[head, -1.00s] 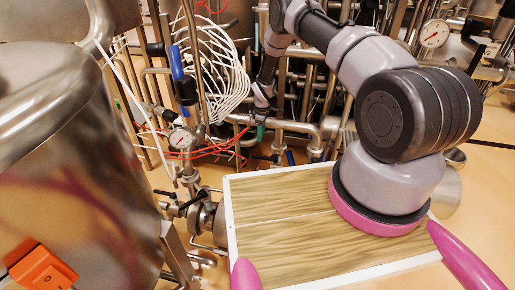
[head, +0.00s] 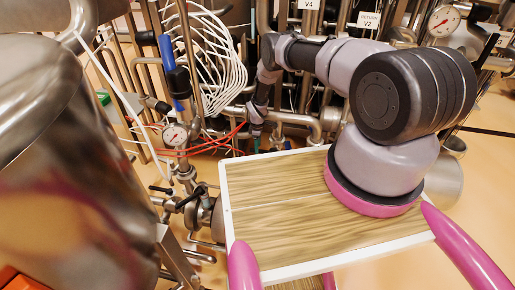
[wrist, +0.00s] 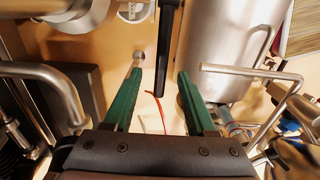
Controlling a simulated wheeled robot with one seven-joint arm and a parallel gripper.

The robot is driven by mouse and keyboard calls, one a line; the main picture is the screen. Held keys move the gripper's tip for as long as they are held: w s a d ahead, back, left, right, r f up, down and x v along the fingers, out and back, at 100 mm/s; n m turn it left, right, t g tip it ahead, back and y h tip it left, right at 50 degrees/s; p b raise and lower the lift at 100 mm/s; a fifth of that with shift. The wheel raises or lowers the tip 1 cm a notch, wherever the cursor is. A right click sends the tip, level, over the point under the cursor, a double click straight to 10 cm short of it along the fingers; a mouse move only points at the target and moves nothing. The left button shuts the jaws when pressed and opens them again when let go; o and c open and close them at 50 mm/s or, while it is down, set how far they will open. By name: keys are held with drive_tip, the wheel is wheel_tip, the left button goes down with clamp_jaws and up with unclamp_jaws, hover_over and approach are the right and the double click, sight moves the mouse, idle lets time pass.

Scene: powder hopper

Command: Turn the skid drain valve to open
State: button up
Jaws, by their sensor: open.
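My gripper (wrist: 159,75) is open, with two green fingers apart and nothing held. In the head view it is small, among the pipes (head: 256,128). In the wrist view a black bar (wrist: 169,40) runs down from the top edge, between the finger lines; contact cannot be told. It may be a valve handle, but no label shows there. In the head view a valve with dark handles (head: 190,200) sits low, left of my wooden deck. I cannot tell which part is the skid drain valve.
A large steel vessel (head: 70,170) fills the left. A pressure gauge (head: 175,135) and coiled white hoses (head: 210,70) stand behind. In the wrist view a steel cylinder (wrist: 220,45) and a bent pipe (wrist: 250,73) are close on the right. Tags V4 (head: 308,4) and RETURN V2 (head: 369,20) show.

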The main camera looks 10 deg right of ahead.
drive_tip(key=shift+f, duration=0.65)
clamp_jaws()
idle(1.0)
